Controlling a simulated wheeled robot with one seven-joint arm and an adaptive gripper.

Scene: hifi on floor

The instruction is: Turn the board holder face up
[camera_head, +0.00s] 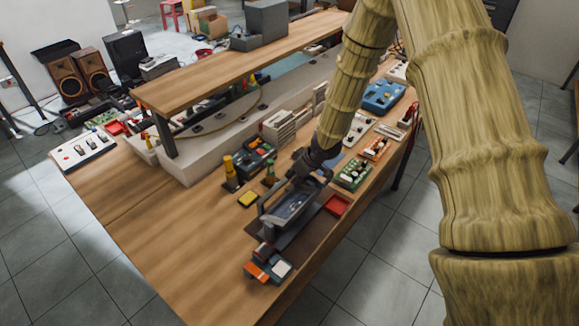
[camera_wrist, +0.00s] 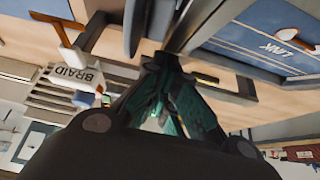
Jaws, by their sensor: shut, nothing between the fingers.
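A grey, frame-like holder (camera_head: 290,207), which looks like the board holder, lies tilted on a dark mat (camera_head: 262,236) near the front edge of the workbench. I cannot tell which of its faces is up. My gripper (camera_head: 308,170) is at the far end of the holder, very close to it; whether they touch is unclear. In the wrist view my gripper (camera_wrist: 162,62) has its fingers together and empty, with dark grey bars just beyond the tips. My arm and gripper hide part of the holder's far end.
A red tray (camera_head: 337,205) and a green circuit board (camera_head: 352,175) lie right of the holder. A yellow block (camera_head: 248,200) is on its left. An orange and grey device (camera_head: 268,268) lies in front. The wooden bench (camera_head: 165,235) is clear at left.

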